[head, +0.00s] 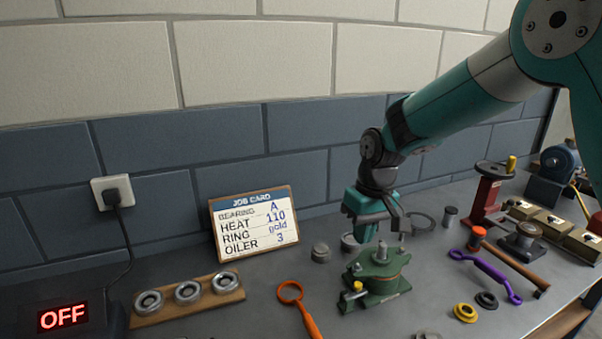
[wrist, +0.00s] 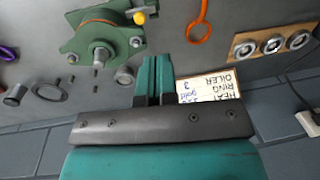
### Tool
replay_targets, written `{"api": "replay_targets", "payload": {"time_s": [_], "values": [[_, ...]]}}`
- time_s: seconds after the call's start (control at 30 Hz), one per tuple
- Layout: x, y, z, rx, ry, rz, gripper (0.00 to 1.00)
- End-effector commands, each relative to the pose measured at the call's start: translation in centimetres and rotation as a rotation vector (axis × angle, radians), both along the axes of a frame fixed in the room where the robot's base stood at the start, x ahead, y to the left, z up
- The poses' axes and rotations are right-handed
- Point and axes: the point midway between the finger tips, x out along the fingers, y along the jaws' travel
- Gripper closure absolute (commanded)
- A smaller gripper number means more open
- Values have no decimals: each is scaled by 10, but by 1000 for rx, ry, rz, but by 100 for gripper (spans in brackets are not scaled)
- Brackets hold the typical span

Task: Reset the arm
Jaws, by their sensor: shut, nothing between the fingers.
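My teal arm reaches in from the upper right in the head view. My gripper (head: 376,226) points down above the grey bench, behind the green casing (head: 377,272). In the wrist view the two teal fingers of my gripper (wrist: 156,62) lie together with nothing between them. The green casing (wrist: 98,38) also shows there, apart from the fingers, with a shaft standing up and a yellow-capped fitting on its side. The job card (head: 254,222) leans on the wall and reads bearing A, heat 110, ring gold, oiler 3.
A wooden board (head: 190,301) holds three bearings. An orange tool (head: 300,308), a purple wrench (head: 487,276), a hammer (head: 512,265), yellow and black rings (head: 465,312) and a red press (head: 488,195) stand around. A display (head: 63,316) reads OFF. The bench's front edge is at lower right.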

Motion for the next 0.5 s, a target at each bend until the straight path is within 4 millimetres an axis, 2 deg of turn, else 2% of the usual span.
{"api": "replay_targets", "payload": {"time_s": [0.03,0.1,0.23,0.3,0.4,0.5], "values": [[-17,3,18,18,-13,20,100],[-49,8,41,48,-26,54,100],[-121,15,77,116,-53,128,100],[-161,18,89,149,-64,166,100],[-210,20,97,192,-79,213,100],[-246,20,99,223,-87,246,100]]}}
